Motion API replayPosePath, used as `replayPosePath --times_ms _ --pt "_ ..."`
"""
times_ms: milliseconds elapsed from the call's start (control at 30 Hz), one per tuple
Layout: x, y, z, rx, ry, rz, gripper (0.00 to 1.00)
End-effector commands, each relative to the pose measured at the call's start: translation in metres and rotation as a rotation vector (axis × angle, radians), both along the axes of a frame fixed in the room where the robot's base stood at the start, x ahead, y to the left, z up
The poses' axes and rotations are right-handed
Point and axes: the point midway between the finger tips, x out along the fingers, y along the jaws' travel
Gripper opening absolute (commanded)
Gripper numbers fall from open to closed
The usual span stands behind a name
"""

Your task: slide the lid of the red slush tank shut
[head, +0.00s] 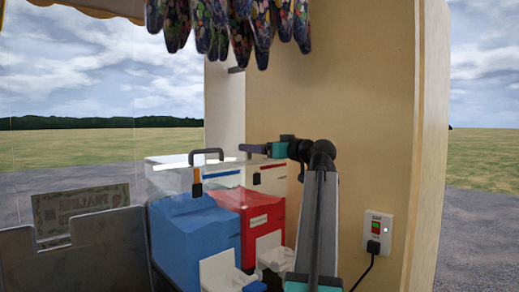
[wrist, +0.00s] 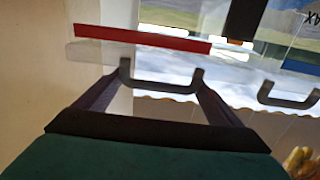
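The red slush tank (head: 262,215) stands beside the blue tank, with a clear upper part. A red strip (wrist: 140,38) runs along the clear lid (wrist: 90,50) in the wrist view. The lid's dark handle (wrist: 160,86) spans the space between my fingertips. My gripper (wrist: 160,80) has its fingers spread to the handle's width, one at each end, with no clear gap. In the head view my gripper (head: 262,149) is at the top of the red tank and hides this handle. How far the lid stands open cannot be made out.
The blue tank (head: 195,235) has its own dark handle (head: 206,153), which also shows in the wrist view (wrist: 288,97). A wooden wall (head: 340,90) with a switch box (head: 377,232) stands close on the right. Dark patterned cones (head: 235,25) hang above.

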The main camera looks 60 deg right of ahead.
Motion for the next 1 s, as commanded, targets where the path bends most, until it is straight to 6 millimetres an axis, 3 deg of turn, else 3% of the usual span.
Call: replayPosePath --times_ms 533,1000 --pt "-0.005 0.004 -0.002 -0.001 0.001 0.004 0.96" --pt "-0.066 0.019 -0.003 -0.002 0.0 0.001 0.96"
